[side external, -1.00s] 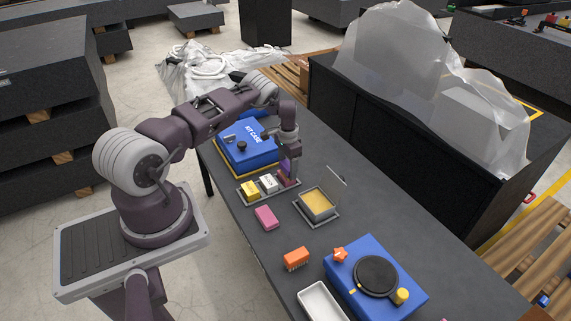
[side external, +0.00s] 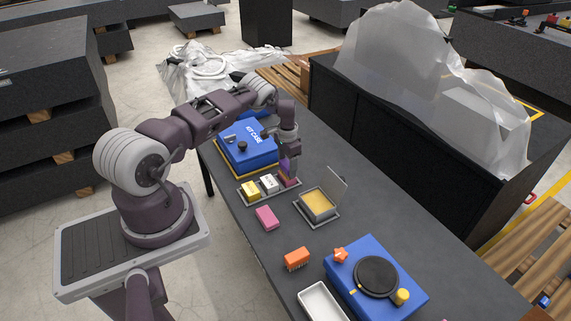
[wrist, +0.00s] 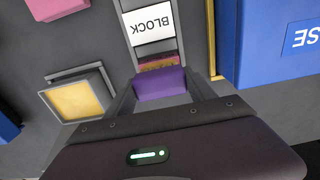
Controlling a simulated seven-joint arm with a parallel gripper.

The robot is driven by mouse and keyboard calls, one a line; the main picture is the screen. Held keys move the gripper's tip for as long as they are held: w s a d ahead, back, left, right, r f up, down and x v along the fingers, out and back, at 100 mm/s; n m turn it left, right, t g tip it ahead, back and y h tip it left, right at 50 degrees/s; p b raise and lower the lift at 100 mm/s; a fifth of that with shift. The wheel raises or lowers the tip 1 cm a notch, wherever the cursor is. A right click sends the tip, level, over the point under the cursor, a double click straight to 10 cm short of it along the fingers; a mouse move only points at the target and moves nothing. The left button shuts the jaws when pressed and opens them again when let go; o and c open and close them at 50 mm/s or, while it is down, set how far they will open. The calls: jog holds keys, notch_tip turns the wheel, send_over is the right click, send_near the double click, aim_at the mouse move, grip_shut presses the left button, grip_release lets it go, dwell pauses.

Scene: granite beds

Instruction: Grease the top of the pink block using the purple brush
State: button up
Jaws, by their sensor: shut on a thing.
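My gripper (side external: 289,167) is over the far right end of the parts tray (side external: 262,200). It is shut on the purple brush (wrist: 160,84), which shows between the fingers in the wrist view. I cannot tell whether the brush touches the tray. Its bristles are hidden. The pink block (side external: 267,218) lies on the table in front of the tray, apart from the gripper; part of it shows at the top left of the wrist view (wrist: 55,7).
An orange brush (side external: 296,258), a white tray (side external: 322,302) and a blue unit (side external: 350,285) stand nearer. Table right of the grease box is clear.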

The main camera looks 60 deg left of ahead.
jog(key=shift+d+f, duration=0.1)
jog(key=shift+d, duration=0.45)
jog(key=shift+s, duration=0.1)
jog(key=shift+a, duration=1.25)
jog(key=shift+d, duration=1.25)
jog(key=shift+r, duration=2.65)
